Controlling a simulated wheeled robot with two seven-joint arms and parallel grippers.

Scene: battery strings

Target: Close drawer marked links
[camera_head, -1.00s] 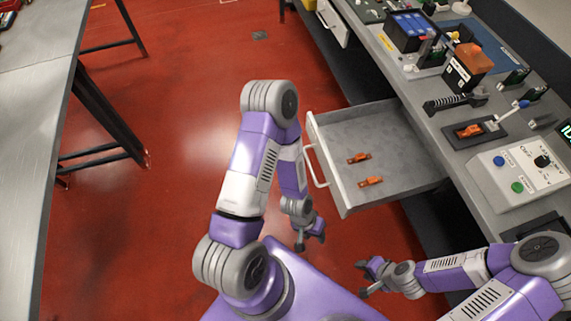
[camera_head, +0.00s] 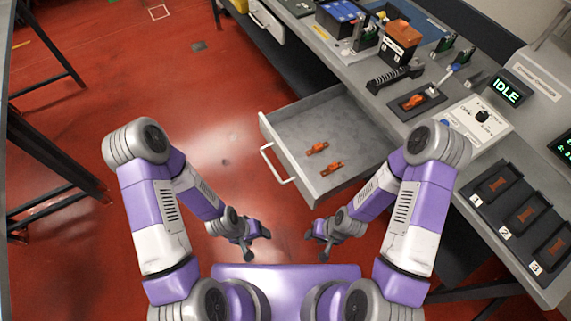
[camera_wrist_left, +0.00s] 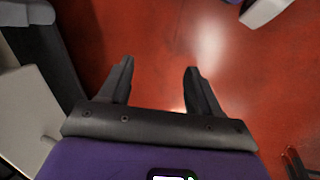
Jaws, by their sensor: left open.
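A grey drawer (camera_head: 283,122) is pulled well out from the workbench in the head view. Its white bar handle (camera_head: 273,165) is on the front, facing left. Two orange parts (camera_head: 317,148) (camera_head: 332,167) lie inside it. I cannot read a "links" marking on it. My left gripper (camera_head: 257,246) is open and empty, below and left of the drawer front and apart from the handle. In the left wrist view, the left gripper (camera_wrist_left: 160,75) has only red floor between its fingers. My right gripper (camera_head: 316,245) looks open and empty, below the drawer and clear of it.
The workbench (camera_head: 372,100) carries an orange-topped box (camera_head: 402,40), a blue battery case (camera_head: 340,18), a control box (camera_head: 478,122) and numbered slots (camera_head: 520,215). Another white drawer front (camera_head: 267,22) shows farther back. Red floor (camera_head: 190,90) is open left of the drawer.

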